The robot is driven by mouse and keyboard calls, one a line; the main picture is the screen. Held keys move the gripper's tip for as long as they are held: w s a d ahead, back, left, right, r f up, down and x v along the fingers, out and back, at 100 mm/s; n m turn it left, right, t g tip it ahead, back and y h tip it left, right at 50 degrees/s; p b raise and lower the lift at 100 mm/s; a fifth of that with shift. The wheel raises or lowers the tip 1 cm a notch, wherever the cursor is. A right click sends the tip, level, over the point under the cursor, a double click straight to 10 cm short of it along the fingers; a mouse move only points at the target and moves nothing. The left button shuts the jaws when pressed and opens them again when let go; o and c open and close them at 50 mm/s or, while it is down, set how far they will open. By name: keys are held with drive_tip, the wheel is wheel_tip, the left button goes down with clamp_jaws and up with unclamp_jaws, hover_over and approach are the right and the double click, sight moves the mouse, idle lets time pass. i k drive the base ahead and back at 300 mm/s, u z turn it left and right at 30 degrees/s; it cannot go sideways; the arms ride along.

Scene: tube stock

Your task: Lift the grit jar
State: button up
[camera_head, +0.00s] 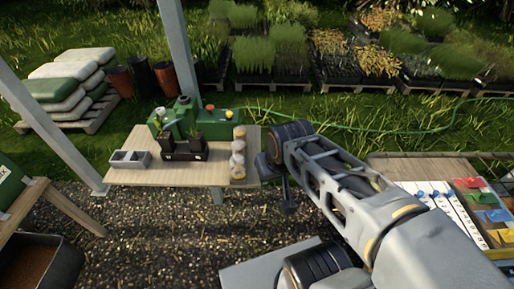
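A row of small pale jars (238,160) stands along the right end of the wooden table. They are tan to whitish and small in view; I cannot tell which one is the grit jar. My gripper (287,207) hangs at the end of my arm, just right of the table's right edge and apart from the jars. It is dark and small in view, so its fingers cannot be made out clearly. No jar is seen in it.
The wooden table (150,177) also holds a green machine (195,122), a dark pot tray (184,152) and a grey divided tray (129,159). A metal post (178,50) rises behind it. A bench with coloured packets (485,205) stands at right. Gravel lies in front.

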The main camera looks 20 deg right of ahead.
sight(239, 147)
drive_tip(key=z, duration=0.5)
drive_tip(key=i, duration=0.55)
drive_tip(key=u, duration=3.4)
drive_tip(key=i, duration=1.2)
drive_tip(key=z, duration=3.3)
